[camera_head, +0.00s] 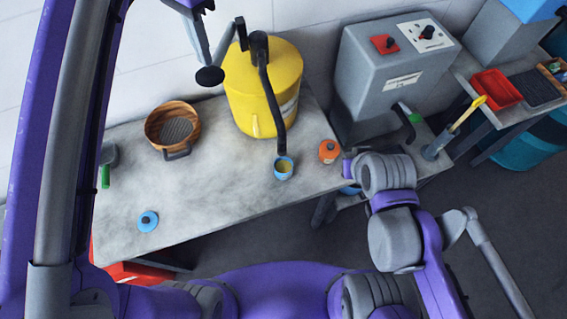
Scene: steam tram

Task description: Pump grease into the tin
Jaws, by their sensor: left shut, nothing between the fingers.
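A yellow drum (268,95) stands at the back of the grey bench with a black pump on top. Its dark spout (270,95) reaches down to a small blue open tin (284,169) near the bench's front edge. Yellow material shows inside the tin. The pump's lever ends in a black knob (210,76) left of the drum. My left gripper (204,58) is shut and empty, just above the knob; I cannot tell whether they touch. My right arm is folded at lower right; I cannot make out its gripper.
The bench (215,190) also holds a wooden bowl (160,119), a blue lid-like disc (148,221) and an orange container (329,151). A grey machine (375,70) stands right of the drum. A red tray (496,89) sits further right. The bench's front middle is clear.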

